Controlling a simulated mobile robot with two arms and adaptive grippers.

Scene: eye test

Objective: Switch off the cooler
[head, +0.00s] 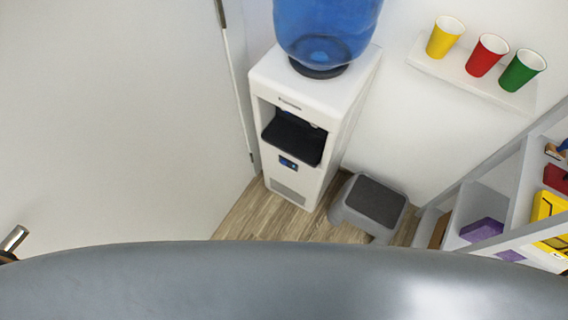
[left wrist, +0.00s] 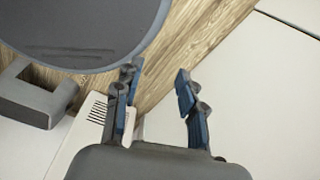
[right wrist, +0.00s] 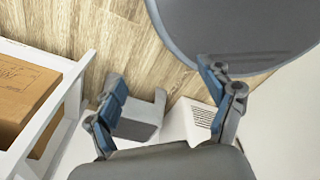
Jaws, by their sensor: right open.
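The white water cooler (head: 310,92) stands upright against the wall in the head view, with a blue bottle (head: 325,30) on top. Its front has a dark recess (head: 293,138) and a small blue panel (head: 288,162) below it; any switch is too small to make out. Part of the cooler with vent slits shows in the left wrist view (left wrist: 95,112) and in the right wrist view (right wrist: 198,118). My left gripper (left wrist: 157,75) is open and empty. My right gripper (right wrist: 160,78) is open and empty. Both are apart from the cooler and outside the head view.
A grey step stool (head: 372,202) stands right of the cooler. Yellow (head: 445,37), red (head: 487,55) and green (head: 523,70) cups stand on a wall shelf (head: 462,86). A shelving unit (head: 495,180) is at right. Wooden floor (head: 265,218) shows before the cooler.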

